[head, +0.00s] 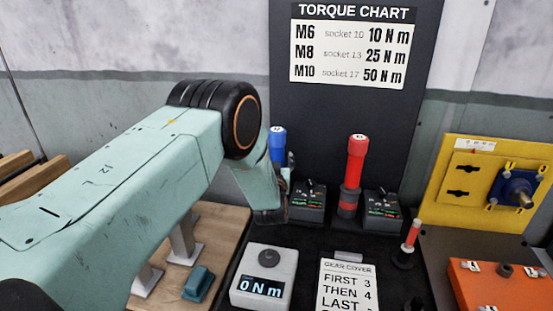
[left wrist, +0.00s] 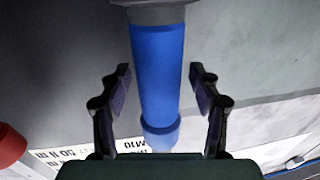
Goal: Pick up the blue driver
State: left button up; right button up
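The blue driver (head: 278,143) stands upright in the head view, partly hidden behind my left arm. Its blue handle (left wrist: 158,75) fills the middle of the left wrist view. My left gripper (left wrist: 160,72) is open, with one finger on each side of the handle and a small gap on both sides. In the head view my left gripper (head: 286,180) is at the driver, its fingers mostly hidden by my wrist. My right gripper is not in view.
A red driver (head: 353,165) stands upright to the right, between two small dark boxes with dials. A torque chart (head: 350,50) hangs on the dark back panel. A grey torque display (head: 262,277) and a gear cover card (head: 347,285) are in front. A yellow panel (head: 457,187) stands at right.

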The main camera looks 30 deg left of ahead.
pick_arm(q)
jog(key=shift+w, duration=0.1)
jog(key=c, duration=1.2)
jog(key=shift+w+r, duration=0.1)
grip_shut()
jog(key=shift+r, duration=0.1)
